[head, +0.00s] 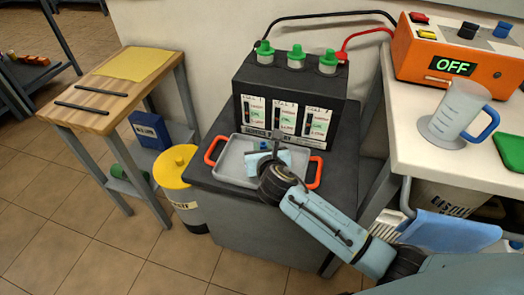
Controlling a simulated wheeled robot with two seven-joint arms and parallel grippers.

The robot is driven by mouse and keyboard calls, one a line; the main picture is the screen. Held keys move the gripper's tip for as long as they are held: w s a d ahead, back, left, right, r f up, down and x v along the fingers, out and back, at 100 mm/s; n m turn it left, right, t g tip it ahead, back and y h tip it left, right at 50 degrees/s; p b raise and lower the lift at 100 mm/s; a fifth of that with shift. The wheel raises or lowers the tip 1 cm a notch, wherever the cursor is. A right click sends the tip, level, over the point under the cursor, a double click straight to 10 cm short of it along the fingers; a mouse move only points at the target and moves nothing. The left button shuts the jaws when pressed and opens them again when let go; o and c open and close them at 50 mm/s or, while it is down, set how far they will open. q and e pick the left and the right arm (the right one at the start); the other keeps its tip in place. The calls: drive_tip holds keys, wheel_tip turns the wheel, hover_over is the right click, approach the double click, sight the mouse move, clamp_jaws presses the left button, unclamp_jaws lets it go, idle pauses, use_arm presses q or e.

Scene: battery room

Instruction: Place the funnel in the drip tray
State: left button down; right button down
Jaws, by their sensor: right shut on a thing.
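The drip tray (232,168) is a shallow grey tray with red-orange handles at both ends. It lies on the dark stand in front of the battery. My right gripper (275,143) reaches over the tray from the lower right, its wrist covering part of the tray's near side. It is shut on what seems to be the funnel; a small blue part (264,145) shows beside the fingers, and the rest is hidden. I cannot tell whether the held thing touches the tray floor. My left gripper is not in view.
The black battery (290,85) with green caps stands behind the tray. An orange charger (445,55) reading OFF and a clear jug (457,110) are on the right bench. A yellow-lidded bin (175,165) and a wooden table (112,92) stand left.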

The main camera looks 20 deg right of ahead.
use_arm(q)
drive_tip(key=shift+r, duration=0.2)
use_arm(e)
drive_tip(key=shift+f, duration=0.2)
drive_tip(key=c, duration=1.3)
unclamp_jaws()
drive_tip(key=shift+c, duration=0.2)
drive_tip(key=shift+r, duration=0.15)
